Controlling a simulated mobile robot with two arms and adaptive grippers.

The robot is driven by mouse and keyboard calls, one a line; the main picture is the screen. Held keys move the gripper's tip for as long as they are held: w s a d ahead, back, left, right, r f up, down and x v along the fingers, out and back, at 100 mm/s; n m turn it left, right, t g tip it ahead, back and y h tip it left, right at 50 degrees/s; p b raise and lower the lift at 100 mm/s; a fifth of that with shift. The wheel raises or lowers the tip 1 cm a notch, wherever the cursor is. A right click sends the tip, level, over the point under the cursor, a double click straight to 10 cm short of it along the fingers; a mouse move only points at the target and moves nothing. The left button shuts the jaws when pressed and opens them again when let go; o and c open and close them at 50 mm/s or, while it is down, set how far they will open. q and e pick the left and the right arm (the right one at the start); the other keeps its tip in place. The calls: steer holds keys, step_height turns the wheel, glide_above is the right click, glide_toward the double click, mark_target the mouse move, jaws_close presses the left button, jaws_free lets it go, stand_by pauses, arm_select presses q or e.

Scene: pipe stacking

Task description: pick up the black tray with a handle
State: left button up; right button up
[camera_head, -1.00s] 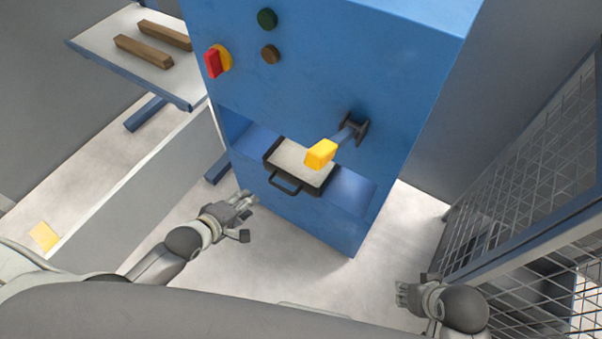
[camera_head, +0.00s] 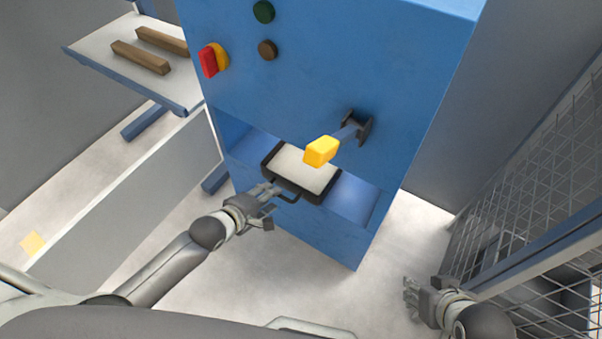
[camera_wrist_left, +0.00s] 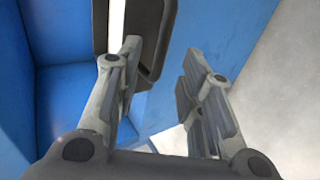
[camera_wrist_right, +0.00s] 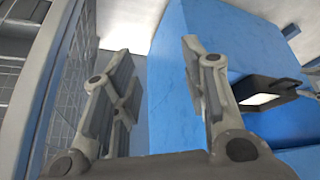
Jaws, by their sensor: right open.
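The black tray (camera_head: 318,197) sits in the opening of the blue machine, with a pale flat surface inside it and its handle (camera_head: 286,197) sticking out at the front. My left gripper (camera_head: 272,197) is at the left end of the handle. In the left wrist view, my left gripper (camera_wrist_left: 163,52) has its fingers spread, with the dark handle (camera_wrist_left: 157,62) between them, close to the left finger; contact cannot be told. My right gripper (camera_head: 408,298) is open and empty, low at the right. The tray (camera_wrist_right: 270,83) also shows in the right wrist view.
A yellow-tipped lever (camera_head: 322,151) juts out above the tray from the blue machine (camera_head: 300,75). A mesh fence (camera_head: 520,190) stands close to my right arm. A side table (camera_head: 100,55) with brown bars is at the upper left. The floor before the machine is clear.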

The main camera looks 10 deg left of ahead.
arm_select(q)
steer(key=b+x, duration=0.1)
steer(key=x, duration=0.2)
steer(key=shift+d, duration=0.15)
arm_select(e)
steer(key=w+a+r+t+y, duration=0.1)
steer(key=w+a+r+t, duration=0.1)
steer(key=w, duration=0.4)
steer(key=shift+w+r+t, duration=0.2)
steer(key=shift+r+t, duration=0.45)
steer(key=shift+t, duration=0.25)
arm_select(q)
steer(key=shift+c, duration=0.2)
arm_select(e)
steer(key=shift+a, duration=0.1)
arm_select(q)
jaws_close()
steer(key=shift+r, duration=0.1)
